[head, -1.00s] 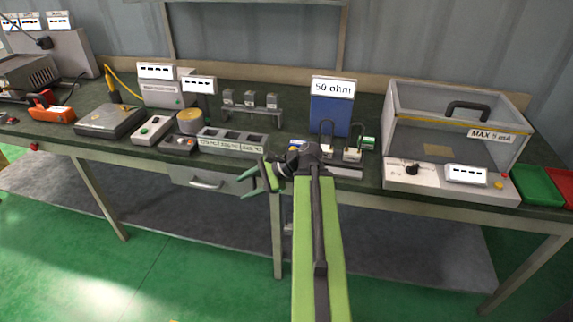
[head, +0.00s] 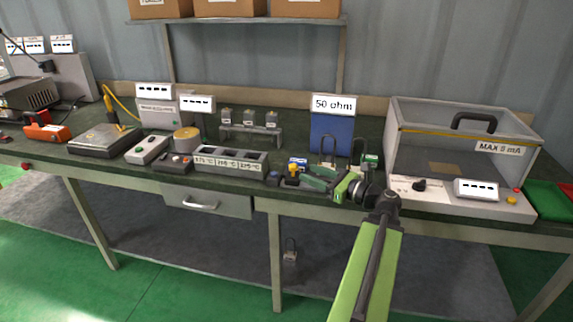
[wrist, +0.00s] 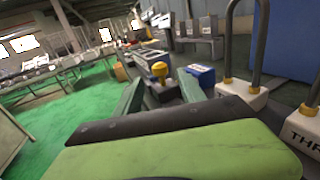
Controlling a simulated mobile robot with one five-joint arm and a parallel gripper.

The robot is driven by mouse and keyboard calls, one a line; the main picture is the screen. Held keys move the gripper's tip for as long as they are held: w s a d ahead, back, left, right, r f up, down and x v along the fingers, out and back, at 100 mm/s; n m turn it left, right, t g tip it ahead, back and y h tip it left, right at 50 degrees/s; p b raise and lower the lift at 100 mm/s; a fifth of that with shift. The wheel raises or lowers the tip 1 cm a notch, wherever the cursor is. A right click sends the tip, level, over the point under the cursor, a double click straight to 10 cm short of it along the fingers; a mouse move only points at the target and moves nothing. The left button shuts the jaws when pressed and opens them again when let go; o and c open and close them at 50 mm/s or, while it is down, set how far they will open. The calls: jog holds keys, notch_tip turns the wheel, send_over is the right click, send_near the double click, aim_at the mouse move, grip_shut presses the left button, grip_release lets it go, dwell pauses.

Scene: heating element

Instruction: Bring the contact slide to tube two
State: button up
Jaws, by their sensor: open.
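The contact slide appears to be the small dark block with a yellow knob (head: 293,168) at the bench's front edge. The yellow knob also shows in the wrist view (wrist: 161,71), straight ahead between my fingers. My gripper (head: 312,178) is open and reaches left over the front edge, its fingertips close to the slide's right side. The wrist view shows the two green fingers (wrist: 160,92) apart, one on each side of the slide. I cannot tell whether they touch it. I cannot make out which thing is tube two; my gripper hides part of the bench there.
A blue block (head: 298,162) sits just behind the slide. Looped pieces with white bases (wrist: 243,92) stand close to my gripper. A labelled grey tray (head: 233,172) is left, a clear-walled box (head: 455,150) right.

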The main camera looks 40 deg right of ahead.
jog(key=w, duration=0.3)
jog(key=w+a, duration=0.1)
jog(key=w, duration=0.6)
jog(key=shift+w+a, duration=0.25)
jog(key=shift+a, duration=0.1)
grip_shut()
dwell(0.8)
